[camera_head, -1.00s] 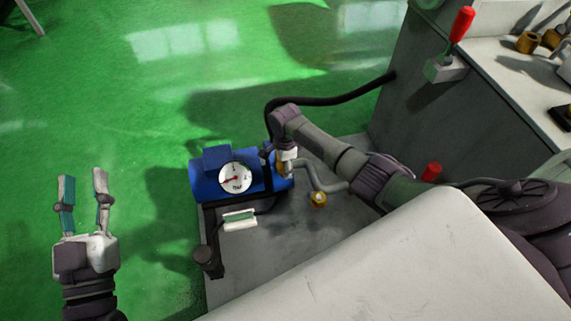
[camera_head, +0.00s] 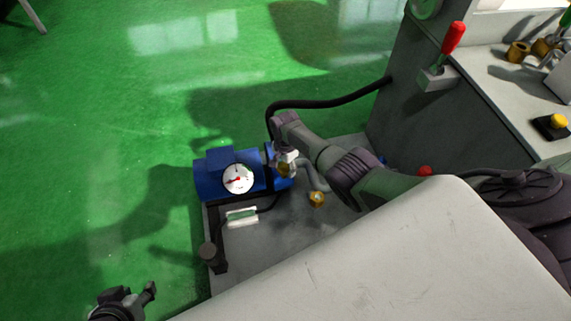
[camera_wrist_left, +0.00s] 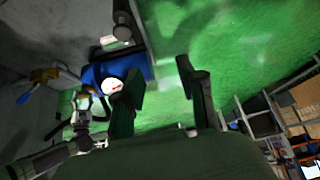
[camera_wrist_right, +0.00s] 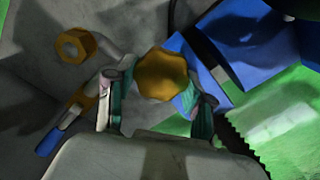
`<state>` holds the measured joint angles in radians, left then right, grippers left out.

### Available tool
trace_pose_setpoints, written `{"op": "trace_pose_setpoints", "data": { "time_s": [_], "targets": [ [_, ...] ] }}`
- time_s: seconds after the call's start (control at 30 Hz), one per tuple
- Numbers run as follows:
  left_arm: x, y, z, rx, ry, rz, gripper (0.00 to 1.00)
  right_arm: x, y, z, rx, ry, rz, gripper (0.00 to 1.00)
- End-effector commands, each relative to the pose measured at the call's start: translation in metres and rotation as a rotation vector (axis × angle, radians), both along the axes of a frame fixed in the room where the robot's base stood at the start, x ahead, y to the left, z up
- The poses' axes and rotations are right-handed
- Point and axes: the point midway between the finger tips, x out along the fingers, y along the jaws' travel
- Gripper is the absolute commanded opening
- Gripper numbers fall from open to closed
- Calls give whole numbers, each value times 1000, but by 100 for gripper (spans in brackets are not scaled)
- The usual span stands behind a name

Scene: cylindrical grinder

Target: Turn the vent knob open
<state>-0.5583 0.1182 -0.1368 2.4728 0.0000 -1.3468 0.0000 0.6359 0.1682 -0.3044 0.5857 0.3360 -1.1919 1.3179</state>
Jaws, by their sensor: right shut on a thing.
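The vent knob (camera_wrist_right: 161,74) is a brass-coloured lobed knob beside the blue tank (camera_head: 209,183). In the right wrist view it sits between the fingers of my right gripper (camera_wrist_right: 157,86), which is shut on it. In the head view my right gripper (camera_head: 285,161) is at the right end of the tank and partly hides the knob. My left gripper (camera_head: 133,296) is at the bottom left of the head view, away from the tank. It is open and empty in the left wrist view (camera_wrist_left: 163,80).
A white dial gauge (camera_head: 238,179) with a red needle faces up on the tank. A brass fitting (camera_head: 317,199) ends a grey pipe near my right arm. A black hose (camera_head: 335,101) runs to the grey cabinet (camera_head: 415,120). Open green floor lies left of the tank.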

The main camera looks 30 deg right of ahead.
Motion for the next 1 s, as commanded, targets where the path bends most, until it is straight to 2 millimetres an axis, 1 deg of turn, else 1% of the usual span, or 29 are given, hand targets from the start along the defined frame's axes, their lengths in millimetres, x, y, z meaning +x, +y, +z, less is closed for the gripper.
{"op": "trace_pose_setpoints", "data": {
  "time_s": [0.2, 0.4, 0.7, 1.0],
  "targets": [
    [-17, 5, -5, 18, 83, 7, 40, 0, 1, 0, 1, 2, 206, 18],
    [-26, 8, -7, 27, 130, 11, 40, 1, 2, 0, 3, 1, 395, 18],
    [-34, 11, -9, 35, 171, 15, 40, 2, 2, 0, 2, 1, 677, 18],
    [-37, 11, -10, 37, 185, 16, 40, 3, 3, 0, 2, 2, 901, 18]
  ]
}}
